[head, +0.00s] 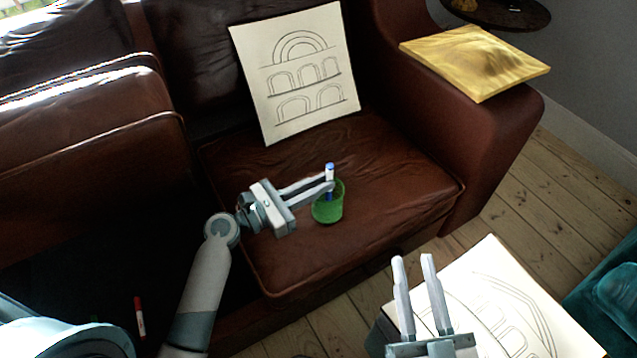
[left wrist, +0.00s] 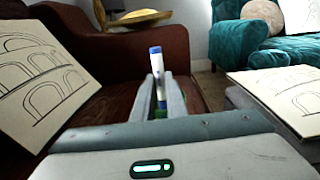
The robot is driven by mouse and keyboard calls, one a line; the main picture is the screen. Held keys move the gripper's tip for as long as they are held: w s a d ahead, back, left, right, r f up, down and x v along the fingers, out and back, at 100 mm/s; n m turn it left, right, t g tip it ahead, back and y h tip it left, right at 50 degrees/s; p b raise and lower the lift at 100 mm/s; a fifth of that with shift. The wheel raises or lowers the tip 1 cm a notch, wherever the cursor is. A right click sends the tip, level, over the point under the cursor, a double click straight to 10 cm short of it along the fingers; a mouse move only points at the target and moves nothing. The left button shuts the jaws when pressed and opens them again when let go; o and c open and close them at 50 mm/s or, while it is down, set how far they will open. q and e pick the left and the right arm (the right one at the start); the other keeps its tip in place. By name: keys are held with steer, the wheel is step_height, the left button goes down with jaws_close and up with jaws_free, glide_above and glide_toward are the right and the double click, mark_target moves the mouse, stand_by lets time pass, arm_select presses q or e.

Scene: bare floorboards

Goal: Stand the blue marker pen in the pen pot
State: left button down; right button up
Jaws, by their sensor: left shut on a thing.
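The blue marker pen (head: 329,171) is white with a blue cap and stands upright between the fingers of my left gripper (head: 328,185), which is shut on it. The green pen pot (head: 327,211) stands on the brown leather seat, directly below the pen in the head view. The pen's lower end overlaps the pot's opening there; I cannot tell how deep it sits. My right gripper (head: 413,258) is open and empty at the lower right of the head view.
A drawing of arches (head: 296,70) leans on the sofa back (head: 190,50). Another drawing (head: 500,300) lies under my right gripper. A red marker (head: 140,318) lies at the lower left. The seat around the pot is clear.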

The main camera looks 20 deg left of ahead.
steer(key=shift+r, duration=0.1)
stand_by(0.3)
arm_select(q)
steer(key=c, duration=1.7)
jaws_free()
